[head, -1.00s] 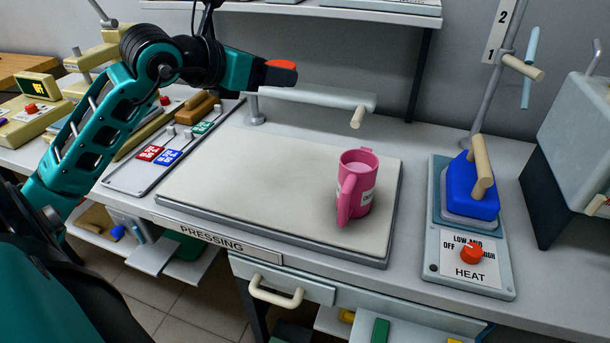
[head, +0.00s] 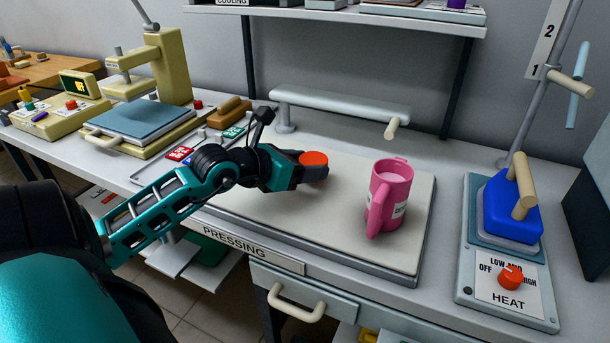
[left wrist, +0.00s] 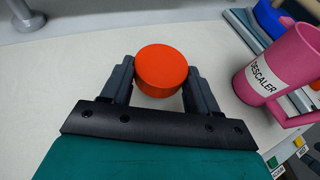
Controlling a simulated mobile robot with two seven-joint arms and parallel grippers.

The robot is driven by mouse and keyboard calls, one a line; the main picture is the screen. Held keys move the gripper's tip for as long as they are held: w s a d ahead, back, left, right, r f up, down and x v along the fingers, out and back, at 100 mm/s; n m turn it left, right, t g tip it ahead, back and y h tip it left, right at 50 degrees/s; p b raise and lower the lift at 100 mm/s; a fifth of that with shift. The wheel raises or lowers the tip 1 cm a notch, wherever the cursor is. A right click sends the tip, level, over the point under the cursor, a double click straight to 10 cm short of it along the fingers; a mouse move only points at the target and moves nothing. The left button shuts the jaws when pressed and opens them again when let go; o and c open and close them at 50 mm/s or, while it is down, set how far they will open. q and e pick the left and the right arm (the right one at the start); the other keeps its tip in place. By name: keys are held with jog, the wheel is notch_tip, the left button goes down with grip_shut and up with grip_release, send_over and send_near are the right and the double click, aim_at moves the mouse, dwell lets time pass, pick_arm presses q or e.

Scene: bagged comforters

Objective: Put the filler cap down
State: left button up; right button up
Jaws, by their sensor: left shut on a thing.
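The filler cap is a round orange-red disc (head: 313,159) held between the fingers of my left gripper (head: 308,168). In the left wrist view the cap (left wrist: 161,70) sits between both fingertips of the left gripper (left wrist: 160,82), over the pale pressing board. Whether it touches the board I cannot tell. A pink jug (head: 390,196) with a handle stands upright on the board, to the right of the cap and apart from it. In the left wrist view the jug (left wrist: 280,70) shows a DESCALER label. My right gripper is not in view.
The pale pressing board (head: 340,235) has free room around the gripper. A horizontal padded bar (head: 340,104) stands behind it. A blue iron (head: 508,210) rests on the heat unit (head: 470,265) at the right. A yellow press (head: 165,75) stands at the left.

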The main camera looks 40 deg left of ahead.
aim_at(305, 187)
pick_arm(q)
notch_tip(305, 187, down, 2)
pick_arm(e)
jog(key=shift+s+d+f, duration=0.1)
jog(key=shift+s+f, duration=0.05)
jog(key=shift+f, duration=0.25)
pick_arm(q)
jog(key=shift+f+b, duration=0.5)
jog(key=shift+f, duration=0.1)
jog(key=o, duration=1)
jog(key=shift+s+f, duration=0.1)
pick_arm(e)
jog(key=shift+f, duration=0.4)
